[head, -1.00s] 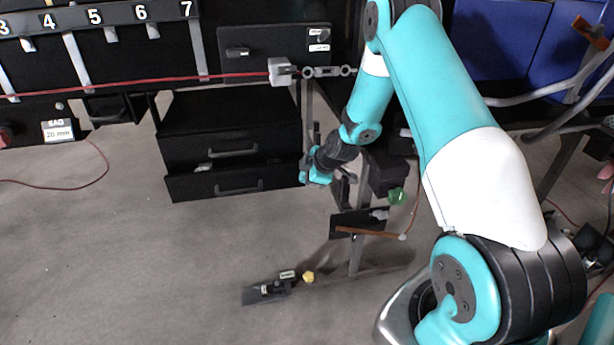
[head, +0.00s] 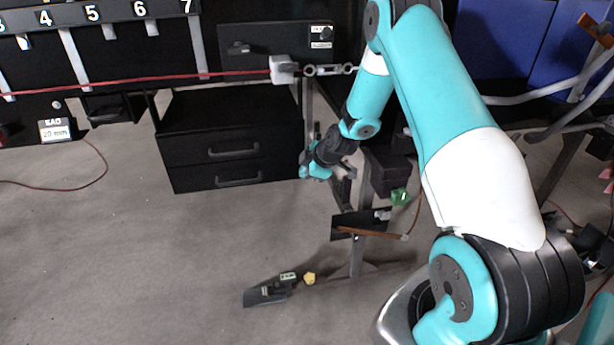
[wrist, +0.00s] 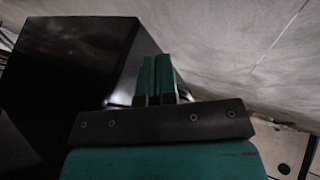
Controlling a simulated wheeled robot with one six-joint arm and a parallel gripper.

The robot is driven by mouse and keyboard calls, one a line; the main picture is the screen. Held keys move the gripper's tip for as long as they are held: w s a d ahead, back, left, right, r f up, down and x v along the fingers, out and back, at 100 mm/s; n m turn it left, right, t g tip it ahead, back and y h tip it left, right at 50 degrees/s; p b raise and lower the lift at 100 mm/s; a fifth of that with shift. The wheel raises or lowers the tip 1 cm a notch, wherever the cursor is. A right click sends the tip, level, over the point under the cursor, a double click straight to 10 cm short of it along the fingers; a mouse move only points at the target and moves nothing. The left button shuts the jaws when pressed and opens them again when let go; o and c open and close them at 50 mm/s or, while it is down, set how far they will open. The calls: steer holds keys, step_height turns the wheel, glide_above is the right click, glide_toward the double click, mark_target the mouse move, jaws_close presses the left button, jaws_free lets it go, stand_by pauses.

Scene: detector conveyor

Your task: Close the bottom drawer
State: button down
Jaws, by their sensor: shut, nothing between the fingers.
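The black two-drawer cabinet (head: 215,110) stands on the grey floor at the left of centre in the head view. Its bottom drawer (head: 240,177) has a dark bar handle and sits flush, or nearly so, with the top drawer (head: 215,149). My gripper (head: 308,172) is just right of the cabinet's front right edge, its fingers hard to make out there. In the wrist view my gripper (wrist: 158,78) shows its teal fingers together, with nothing between them. The dark cabinet (wrist: 75,85) fills the left of that view; I cannot tell whether the fingers touch it.
A metal stand with a black plate (head: 358,222) and a green part (head: 400,196) stands right of my gripper. A black pedal-like object (head: 266,293) lies on the floor. A red cable (head: 140,81) runs above the cabinet. Floor before the drawers is clear.

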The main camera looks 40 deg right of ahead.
steer(key=s+r, duration=0.8)
steer(key=s, duration=0.1)
steer(key=s+a+r+m+g+y, duration=0.15)
steer(key=s+a+r, duration=0.3)
steer(key=a, duration=0.55)
steer(key=s+a+r+g+y, duration=0.1)
steer(key=s+a+r+g, duration=0.15)
steer(key=a+r, duration=0.5)
steer(key=s+a+r+m+g, duration=0.1)
steer(key=s+a+r, duration=0.1)
steer(key=s+a, duration=0.5)
steer(key=s+a+r+m+g, duration=0.2)
steer(key=s+a+r, duration=0.15)
steer(key=s, duration=0.75)
step_height(320, 180, up, 12)
steer(key=s+p, duration=0.1)
steer(key=p, duration=1.1)
steer(key=shift+a+p, duration=0.2)
steer(key=shift+p, duration=0.2)
